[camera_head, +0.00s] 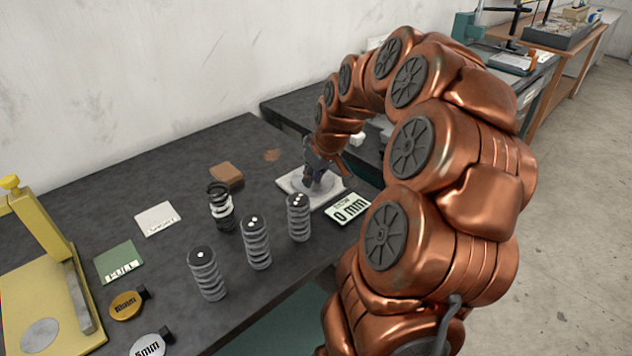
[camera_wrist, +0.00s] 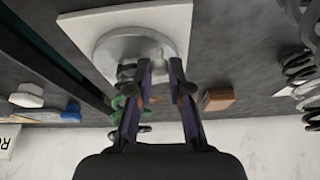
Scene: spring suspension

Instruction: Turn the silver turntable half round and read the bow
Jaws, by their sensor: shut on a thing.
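The silver turntable (camera_wrist: 118,42) is a round disc on a white square plate (camera_wrist: 75,22) in the wrist view. In the head view the white plate (camera_head: 292,187) lies near the table's right end, with the disc partly hidden by my gripper. My gripper (camera_wrist: 160,66) reaches down over the disc, its two purple fingers around a small upright peg (camera_wrist: 160,53) near the disc's edge. It also shows in the head view (camera_head: 316,179). A sign reading "0 mm" (camera_head: 349,209) lies just right of the plate.
Three grey springs with dotted caps (camera_head: 207,273) and a black-and-white spring (camera_head: 221,208) stand left of the plate. A brown block (camera_head: 226,174), a white card (camera_head: 158,218) and a green "FULL" card (camera_head: 119,262) lie farther left. A yellow frame (camera_head: 45,235) stands at far left.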

